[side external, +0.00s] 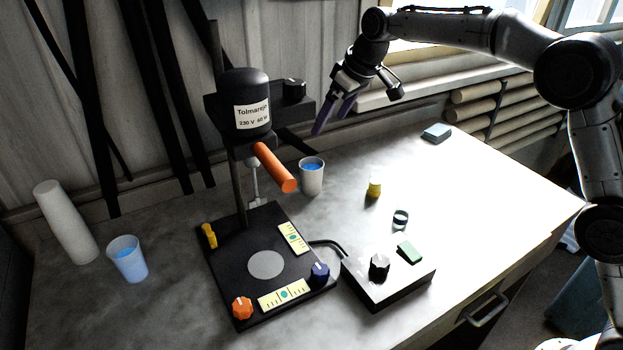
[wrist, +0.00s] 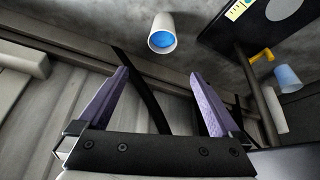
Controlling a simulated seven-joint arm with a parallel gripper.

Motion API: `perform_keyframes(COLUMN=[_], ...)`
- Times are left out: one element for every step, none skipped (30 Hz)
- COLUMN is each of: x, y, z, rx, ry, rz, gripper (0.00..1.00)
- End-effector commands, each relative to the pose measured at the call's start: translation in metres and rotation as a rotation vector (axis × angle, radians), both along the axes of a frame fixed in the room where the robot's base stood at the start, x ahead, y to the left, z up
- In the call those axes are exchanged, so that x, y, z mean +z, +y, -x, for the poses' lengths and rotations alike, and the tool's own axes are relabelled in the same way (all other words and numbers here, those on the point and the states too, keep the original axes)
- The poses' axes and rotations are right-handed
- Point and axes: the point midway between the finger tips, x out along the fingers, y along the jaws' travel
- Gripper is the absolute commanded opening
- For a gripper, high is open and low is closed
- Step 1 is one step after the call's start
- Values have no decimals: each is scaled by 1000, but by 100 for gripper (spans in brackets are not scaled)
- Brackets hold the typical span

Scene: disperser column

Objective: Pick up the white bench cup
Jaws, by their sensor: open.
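The white bench cup (side external: 312,180) stands upright on the bench behind the disperser's base, with blue inside it. It also shows in the wrist view (wrist: 162,42) at top centre, beyond the fingertips. My gripper (side external: 332,123) is open and empty, in the air above and slightly right of the cup in the side view. Its two purple fingers (wrist: 160,80) are spread apart in the wrist view and do not touch the cup. A second, pale blue cup (side external: 128,261) stands at the left of the bench.
The disperser's black motor head (side external: 245,95) and orange handle (side external: 275,167) stand left of the cup. Its black base plate (side external: 225,265) is in front. A white cylinder (side external: 65,222) stands far left.

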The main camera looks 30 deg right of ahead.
Motion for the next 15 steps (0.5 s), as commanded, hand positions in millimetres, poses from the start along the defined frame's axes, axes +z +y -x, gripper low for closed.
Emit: perform_keyframes(x=[-16, -22, -30, -34, -37, -42, -46, -49, -55, -61, -66, -74, -79, -84, -91], y=[3, 4, 5, 6, 7, 8, 9, 10, 11, 12, 13, 14, 15, 15, 16], z=[-3, -3, -3, -4, -4, -5, -6, -7, -9, -11, -13, -16, -18, -20, -23], rx=[5, 6, 8, 9, 10, 11, 12, 13, 12, 12, 13, 12, 13, 13, 12], ry=[24, 35, 47, 53, 56, 60, 62, 62, 62, 62, 63, 62, 62, 63, 61], rz=[4, 5, 7, 8, 9, 10, 10, 9, 10, 10, 10, 10, 9, 10, 10], gripper=[100, 100, 100, 100, 100, 100, 100, 100, 100, 100, 100, 100, 100, 100, 100])
